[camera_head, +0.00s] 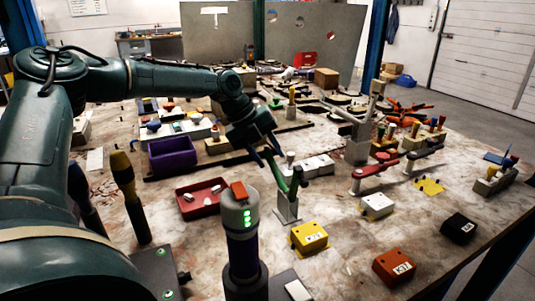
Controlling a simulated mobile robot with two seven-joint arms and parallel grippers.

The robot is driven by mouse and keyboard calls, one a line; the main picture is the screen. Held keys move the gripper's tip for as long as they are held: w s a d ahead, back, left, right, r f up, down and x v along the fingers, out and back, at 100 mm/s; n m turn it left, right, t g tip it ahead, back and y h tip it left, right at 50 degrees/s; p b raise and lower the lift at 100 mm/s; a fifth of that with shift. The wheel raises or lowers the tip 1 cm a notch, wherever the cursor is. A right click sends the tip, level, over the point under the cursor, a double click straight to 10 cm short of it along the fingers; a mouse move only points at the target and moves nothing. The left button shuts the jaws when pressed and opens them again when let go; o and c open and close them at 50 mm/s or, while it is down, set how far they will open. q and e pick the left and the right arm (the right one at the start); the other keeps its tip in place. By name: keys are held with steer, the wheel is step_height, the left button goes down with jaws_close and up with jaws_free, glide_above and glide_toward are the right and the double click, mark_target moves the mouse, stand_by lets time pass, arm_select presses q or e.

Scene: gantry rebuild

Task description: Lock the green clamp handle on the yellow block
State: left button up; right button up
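The green clamp handle (279,174) stands tilted up on its grey clamp base (287,212) near the middle of the table. The yellow block (309,237) sits on the table just in front of the clamp, to its right. My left gripper (271,152) reaches in from the left and points down at the upper end of the green handle. Its fingertips are very close to that end. Whether they touch or grip it is too small to tell. My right gripper is not in view.
A white block (377,206), an orange block (394,267) and a black block (460,228) sit to the right. Red-handled clamps (374,170) stand behind them. A red tray (199,198) and a purple bin (172,156) are left. A cylinder with green lights (240,216) rises in front.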

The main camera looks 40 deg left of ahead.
arm_select(q)
jaws_close()
stand_by(0.5)
